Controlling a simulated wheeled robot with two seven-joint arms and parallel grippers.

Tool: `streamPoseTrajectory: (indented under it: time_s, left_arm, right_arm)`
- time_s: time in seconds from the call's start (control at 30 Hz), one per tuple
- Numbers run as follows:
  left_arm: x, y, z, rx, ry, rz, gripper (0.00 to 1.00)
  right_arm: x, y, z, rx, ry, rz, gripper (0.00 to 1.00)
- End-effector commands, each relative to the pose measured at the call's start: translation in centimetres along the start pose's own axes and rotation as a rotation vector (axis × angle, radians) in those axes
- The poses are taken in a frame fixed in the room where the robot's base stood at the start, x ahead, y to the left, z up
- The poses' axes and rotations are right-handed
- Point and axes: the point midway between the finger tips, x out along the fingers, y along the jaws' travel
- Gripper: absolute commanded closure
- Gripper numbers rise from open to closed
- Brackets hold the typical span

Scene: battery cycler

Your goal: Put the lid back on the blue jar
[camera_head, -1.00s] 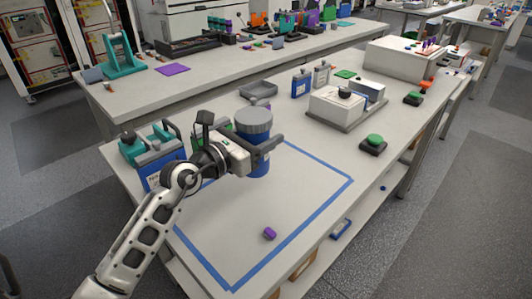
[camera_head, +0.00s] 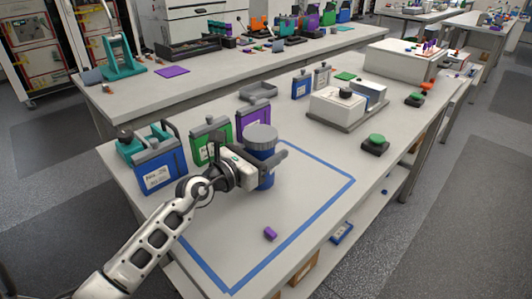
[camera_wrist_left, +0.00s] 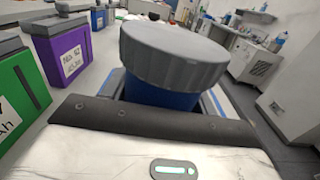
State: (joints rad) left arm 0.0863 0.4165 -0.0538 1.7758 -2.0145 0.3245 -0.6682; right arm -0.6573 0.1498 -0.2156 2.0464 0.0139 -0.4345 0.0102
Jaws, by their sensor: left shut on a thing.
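The blue jar (camera_head: 267,182) stands upright in my left gripper (camera_head: 264,167), at the back part of the area marked by blue tape. Its ribbed grey lid (camera_head: 261,136) sits on top of it and covers its mouth. In the left wrist view the lid (camera_wrist_left: 176,52) fills the top middle, over the blue body (camera_wrist_left: 160,96). My left gripper is shut on the jar's body, below the lid. The gripper hides part of the jar, and I cannot tell whether its base touches the table. My right gripper is not in view.
Blue (camera_head: 160,172), green (camera_head: 208,148) and purple (camera_head: 256,113) cases stand left of and behind the jar. A small purple block (camera_head: 270,233) lies inside the blue tape outline (camera_head: 300,229). The table inside the tape is otherwise mostly clear. A green button (camera_head: 376,139) stands at right.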

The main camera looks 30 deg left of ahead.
Motion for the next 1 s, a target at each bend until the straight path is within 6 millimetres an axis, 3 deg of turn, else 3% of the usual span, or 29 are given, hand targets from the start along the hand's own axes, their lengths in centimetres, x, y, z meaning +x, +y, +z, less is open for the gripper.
streamPoseTrajectory:
  time_s: [0.27, 0.3, 0.37, 0.73, 0.87, 1.0]
  left_arm:
    - [0.0, 0.0, -0.1, 0.000, -0.003, 0.001, 1.00]
    - [0.0, 0.0, -0.3, 0.000, -0.001, 0.000, 0.39]
    - [0.0, 0.0, -0.2, 0.000, -0.001, 0.000, 0.23]
    - [0.0, 0.0, 0.5, 0.000, -0.002, 0.000, 0.20]
    - [-1.8, 0.0, 0.0, 0.000, 0.001, 0.000, 0.20]
    - [-4.9, -0.1, -0.1, 0.001, 0.003, -0.001, 0.20]
  right_arm:
    - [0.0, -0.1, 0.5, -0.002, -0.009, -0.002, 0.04]
    - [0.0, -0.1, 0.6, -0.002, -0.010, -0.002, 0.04]
    - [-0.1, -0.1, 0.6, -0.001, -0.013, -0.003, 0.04]
    - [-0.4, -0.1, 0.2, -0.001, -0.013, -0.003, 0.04]
    - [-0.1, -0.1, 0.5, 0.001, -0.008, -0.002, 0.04]
    - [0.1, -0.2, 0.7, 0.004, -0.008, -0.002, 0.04]
